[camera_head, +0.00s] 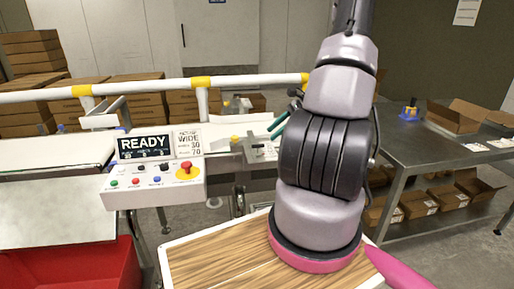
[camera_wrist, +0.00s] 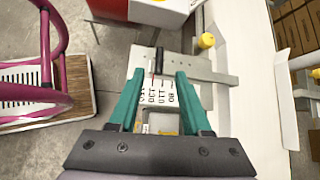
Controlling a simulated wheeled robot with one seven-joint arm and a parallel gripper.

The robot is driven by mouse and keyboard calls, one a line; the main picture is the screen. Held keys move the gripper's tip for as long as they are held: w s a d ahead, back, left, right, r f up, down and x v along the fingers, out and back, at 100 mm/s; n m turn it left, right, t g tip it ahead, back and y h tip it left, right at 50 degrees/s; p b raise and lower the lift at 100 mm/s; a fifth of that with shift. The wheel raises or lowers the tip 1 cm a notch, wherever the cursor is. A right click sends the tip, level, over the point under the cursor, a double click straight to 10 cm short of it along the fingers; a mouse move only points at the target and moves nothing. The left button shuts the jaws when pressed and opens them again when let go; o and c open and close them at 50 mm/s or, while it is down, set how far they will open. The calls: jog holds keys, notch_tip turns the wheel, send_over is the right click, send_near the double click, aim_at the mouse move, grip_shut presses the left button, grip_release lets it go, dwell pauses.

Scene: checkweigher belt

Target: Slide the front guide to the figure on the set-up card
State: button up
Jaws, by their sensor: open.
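The set-up card (camera_head: 187,142) stands beside the READY display; it reads WIDE above two figures that look like 30 and 70, its small print unreadable. In the wrist view, a pale plate with a printed number scale (camera_wrist: 158,96) lies below my gripper (camera_wrist: 160,74). A black upright handle (camera_wrist: 159,60), with a thin red line beside it, stands by the grey slotted metal bar (camera_wrist: 205,73) of the guide. My green fingers are apart, one either side of the scale, with the handle near their tips. I cannot tell whether they touch it. In the head view my arm hides much of the guide.
A control box (camera_head: 155,180) with coloured buttons and a red-yellow stop knob stands left of the guide. A yellow knob (camera_wrist: 206,41) sits beyond the bar. A white rail (camera_head: 150,90) spans the belt behind. A steel table (camera_head: 430,140) with cartons is right.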

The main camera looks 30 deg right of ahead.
aim_at(256, 146)
jog(key=x, duration=0.9)
jog(key=shift+a+f, duration=0.25)
jog(key=shift+w, duration=0.1)
grip_shut()
dwell(0.9)
